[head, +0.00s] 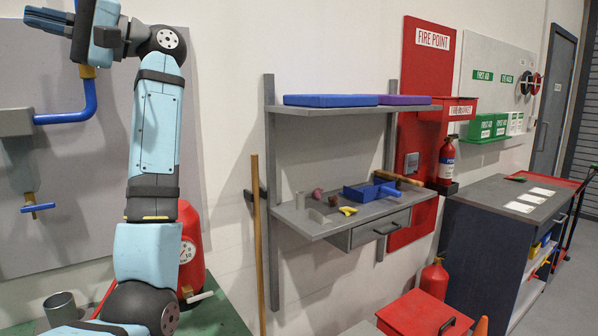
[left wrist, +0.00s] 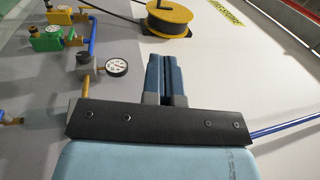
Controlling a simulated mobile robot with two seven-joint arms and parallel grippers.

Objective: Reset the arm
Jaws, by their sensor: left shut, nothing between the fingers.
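My left arm rises at the left of the head view, bent, with its hand high up in front of the grey wall panel (head: 50,235). My left gripper (head: 42,19) points to the left there. In the left wrist view its two blue fingers (left wrist: 166,60) lie side by side, shut with nothing between them. The fingers appear apart from the fittings around them. My right gripper is in neither view.
A blue pipe (head: 88,105) runs just below the hand. The left wrist view shows a gauge (left wrist: 116,67), a green valve block (left wrist: 46,38) and an orange hose reel (left wrist: 168,17). A grey shelf unit (head: 350,107) stands right of my arm.

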